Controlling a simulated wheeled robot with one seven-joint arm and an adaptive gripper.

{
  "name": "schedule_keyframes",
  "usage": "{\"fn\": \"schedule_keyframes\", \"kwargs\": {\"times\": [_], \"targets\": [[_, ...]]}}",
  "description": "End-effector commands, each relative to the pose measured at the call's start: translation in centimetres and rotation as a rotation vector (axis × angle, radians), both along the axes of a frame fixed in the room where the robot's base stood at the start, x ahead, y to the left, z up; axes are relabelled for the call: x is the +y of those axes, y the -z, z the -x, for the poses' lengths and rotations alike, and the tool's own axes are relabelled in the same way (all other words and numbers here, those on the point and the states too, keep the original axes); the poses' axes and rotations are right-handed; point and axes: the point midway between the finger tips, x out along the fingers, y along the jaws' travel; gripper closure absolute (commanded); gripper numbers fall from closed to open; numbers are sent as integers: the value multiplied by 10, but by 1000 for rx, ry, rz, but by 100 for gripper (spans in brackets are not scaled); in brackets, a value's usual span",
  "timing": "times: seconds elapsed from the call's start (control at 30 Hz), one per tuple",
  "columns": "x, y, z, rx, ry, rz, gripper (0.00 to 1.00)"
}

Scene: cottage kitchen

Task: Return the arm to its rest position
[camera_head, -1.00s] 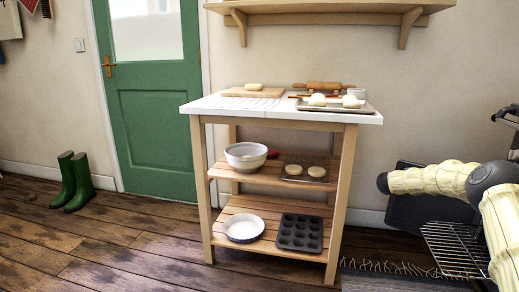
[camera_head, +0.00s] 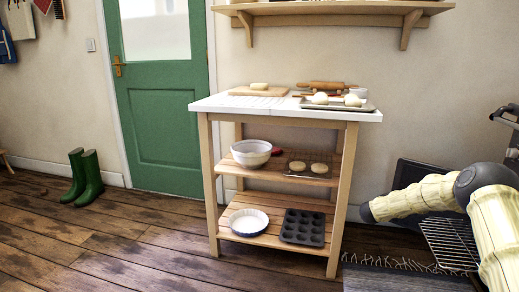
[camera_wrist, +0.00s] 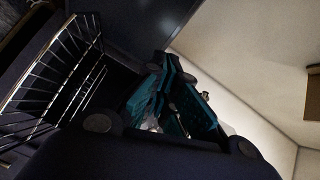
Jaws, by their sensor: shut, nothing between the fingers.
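My arm shows at the right edge of the head view, its pale yellow ribbed links bent at a dark joint. My gripper is out of sight in the head view. In the wrist view my gripper (camera_wrist: 172,100) has dark teal fingers that look close together, with nothing seen held between them. The fingers point up the picture towards a dark panel and a pale wall.
A wooden trolley (camera_head: 342,195) with a white top stands at the centre, with baking things on it. A wire rack (camera_head: 450,243), also in the wrist view (camera_wrist: 62,85), is close to my arm. Green boots (camera_head: 85,180) stand by the green door (camera_head: 165,100).

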Motion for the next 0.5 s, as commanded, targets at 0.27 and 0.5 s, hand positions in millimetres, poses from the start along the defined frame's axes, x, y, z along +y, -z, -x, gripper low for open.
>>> {"fn": "schedule_keyframes", "kwargs": {"times": [0.27,0.5], "targets": [[111,106,25,300,-287,63,100],[197,197,84,568,-537,117,100]]}}
